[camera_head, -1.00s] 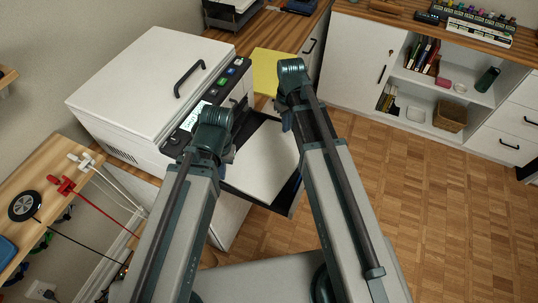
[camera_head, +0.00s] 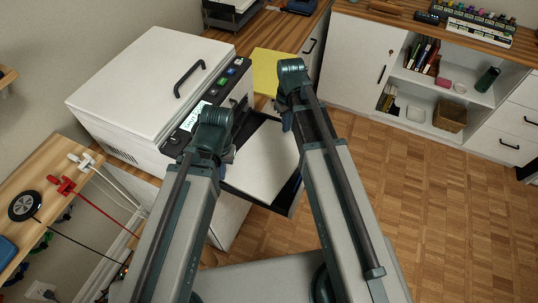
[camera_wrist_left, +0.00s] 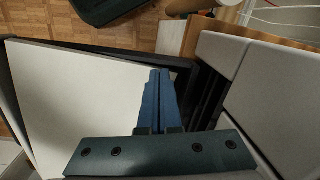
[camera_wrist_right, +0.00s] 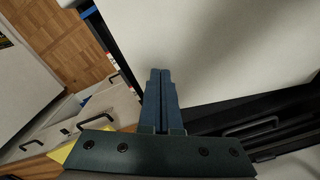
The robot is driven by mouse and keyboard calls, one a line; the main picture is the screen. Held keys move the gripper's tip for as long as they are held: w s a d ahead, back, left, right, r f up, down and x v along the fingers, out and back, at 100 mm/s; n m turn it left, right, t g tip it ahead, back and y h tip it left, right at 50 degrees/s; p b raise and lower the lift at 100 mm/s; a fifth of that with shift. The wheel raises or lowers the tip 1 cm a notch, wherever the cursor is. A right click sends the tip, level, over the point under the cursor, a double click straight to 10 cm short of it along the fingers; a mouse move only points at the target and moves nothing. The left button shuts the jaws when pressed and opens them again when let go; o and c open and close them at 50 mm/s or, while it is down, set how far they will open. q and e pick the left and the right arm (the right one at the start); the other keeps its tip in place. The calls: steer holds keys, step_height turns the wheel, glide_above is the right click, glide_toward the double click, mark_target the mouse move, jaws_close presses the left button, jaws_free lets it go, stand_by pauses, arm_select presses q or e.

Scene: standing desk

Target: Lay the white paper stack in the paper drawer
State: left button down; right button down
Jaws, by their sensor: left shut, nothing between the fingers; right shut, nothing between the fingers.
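The white paper stack (camera_head: 268,160) lies in the dark paper drawer (camera_head: 238,187), which is pulled out of the white printer. The stack also shows in the left wrist view (camera_wrist_left: 80,95) and the right wrist view (camera_wrist_right: 220,45). My left gripper (camera_wrist_left: 158,78) is shut and empty over the stack's edge near the printer. My right gripper (camera_wrist_right: 160,76) is shut and empty at the stack's edge on the other side. I cannot tell whether the fingertips touch the paper.
The white printer (camera_head: 150,75) with a black lid handle stands on the wooden counter. A yellow sheet (camera_head: 272,72) lies behind the drawer. A shelf unit (camera_head: 430,75) stands at the back right. The parquet floor (camera_head: 440,220) at the right is clear.

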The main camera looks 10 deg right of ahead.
mark_target(273, 128)
arm_select(q)
steer(key=shift+f+b, duration=0.5)
arm_select(e)
steer(key=shift+f, duration=0.45)
stand_by(0.3)
steer(key=shift+w+a, duration=1.9)
steer(key=shift+w, duration=0.05)
stand_by(2.1)
